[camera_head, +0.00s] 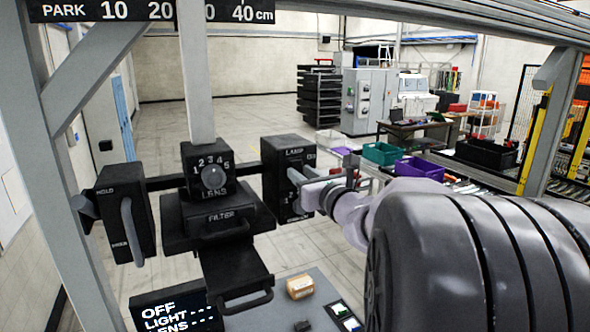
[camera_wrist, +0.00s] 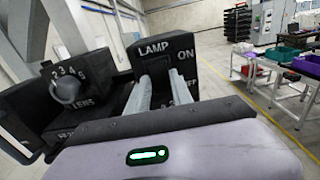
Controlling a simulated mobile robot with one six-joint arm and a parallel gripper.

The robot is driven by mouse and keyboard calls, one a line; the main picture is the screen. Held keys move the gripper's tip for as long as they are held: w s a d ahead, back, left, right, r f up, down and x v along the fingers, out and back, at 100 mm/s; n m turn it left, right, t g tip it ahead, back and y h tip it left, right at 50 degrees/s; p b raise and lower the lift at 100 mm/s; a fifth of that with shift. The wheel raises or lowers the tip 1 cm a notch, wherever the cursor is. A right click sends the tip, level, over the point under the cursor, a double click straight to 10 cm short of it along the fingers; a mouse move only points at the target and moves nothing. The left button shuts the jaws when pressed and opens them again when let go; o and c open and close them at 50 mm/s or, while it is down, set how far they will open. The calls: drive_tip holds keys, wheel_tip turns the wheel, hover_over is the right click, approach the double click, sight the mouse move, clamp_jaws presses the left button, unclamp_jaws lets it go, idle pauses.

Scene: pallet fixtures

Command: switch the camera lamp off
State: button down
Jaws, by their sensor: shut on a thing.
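The camera lamp is a black box (camera_head: 275,152) marked LAMP, right of the lens block on the dark crossbar; it also shows in the wrist view (camera_wrist: 150,66), with ON at its upper right. My gripper (camera_head: 305,189) is at the front of this box. In the wrist view my two grey fingers (camera_wrist: 153,95) reach onto its face. They are shut on the lamp's switch lever, which they largely hide, so its exact position is unclear. A dark display (camera_head: 178,310) at the bottom reads OFF, with LIGHT and LENS lines showing dashes.
The lens block with a numbered dial (camera_head: 212,177) and the FILTER drawer (camera_head: 228,226) stand left of the lamp. A HOLD box with a grey lever (camera_head: 130,230) is farther left. Frame posts stand close by.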

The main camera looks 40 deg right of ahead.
drive_tip(key=shift+f, duration=0.1)
drive_tip(key=c, duration=1.1)
unclamp_jaws()
drive_tip(key=shift+w, duration=0.1)
drive_tip(key=v, duration=1.7)
drive_tip(key=shift+s+b, duration=0.25)
drive_tip(key=shift+b, duration=0.1)
